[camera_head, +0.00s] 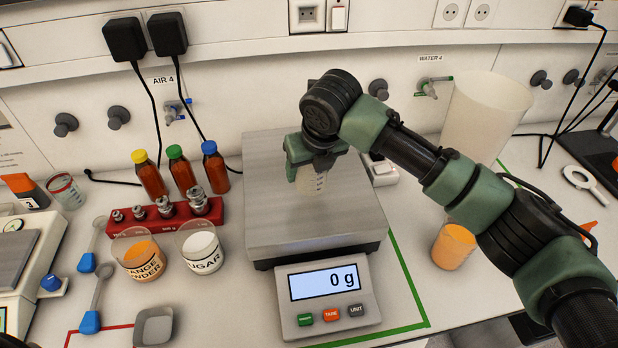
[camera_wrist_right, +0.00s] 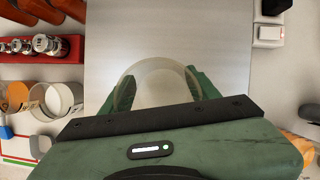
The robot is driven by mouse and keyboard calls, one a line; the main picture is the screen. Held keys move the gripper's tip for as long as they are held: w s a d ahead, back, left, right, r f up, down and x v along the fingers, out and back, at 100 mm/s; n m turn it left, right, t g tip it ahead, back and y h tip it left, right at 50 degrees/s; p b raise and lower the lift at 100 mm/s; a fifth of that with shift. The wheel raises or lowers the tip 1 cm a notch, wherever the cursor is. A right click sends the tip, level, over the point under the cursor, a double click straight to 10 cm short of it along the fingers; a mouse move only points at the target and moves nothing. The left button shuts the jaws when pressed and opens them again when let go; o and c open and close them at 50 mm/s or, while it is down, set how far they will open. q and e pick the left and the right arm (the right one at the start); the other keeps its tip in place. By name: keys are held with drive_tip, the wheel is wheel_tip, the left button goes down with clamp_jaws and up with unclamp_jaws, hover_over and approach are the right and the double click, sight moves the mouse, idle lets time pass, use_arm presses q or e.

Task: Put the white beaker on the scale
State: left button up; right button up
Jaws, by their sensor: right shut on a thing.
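The scale (camera_head: 270,225) stands in the middle of the bench, with a flat steel plate on top and a display (camera_head: 325,281) that reads 0 g. The white beaker (camera_head: 312,181) is over the scale plate, upright, partly hidden by my right gripper. My right gripper (camera_head: 312,165) is shut on the beaker. In the right wrist view the beaker's round rim (camera_wrist_right: 158,82) shows between the green fingers, with the steel plate (camera_wrist_right: 185,40) behind it. I cannot tell whether the beaker's base touches the plate. My left gripper is not in view.
Left of the scale are a red rack of metal weights (camera_head: 166,214), several capped bottles (camera_head: 181,172), an orange powder cup (camera_head: 140,258) and a sugar cup (camera_head: 202,250). A large pale container (camera_head: 487,115) and an orange-filled cup (camera_head: 453,247) stand on the right.

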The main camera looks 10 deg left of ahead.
sight(309, 183)
wheel_tip(309, 183, down, 4)
drive_tip(key=shift+f+p, duration=0.1)
drive_tip(key=shift+p, duration=0.45)
drive_tip(key=shift+f, duration=0.1)
drive_tip(key=o, duration=1.4)
drive_tip(key=shift+f, duration=0.1)
drive_tip(key=b+v, duration=0.2)
drive_tip(key=v, duration=1)
drive_tip(key=shift+b, duration=0.35)
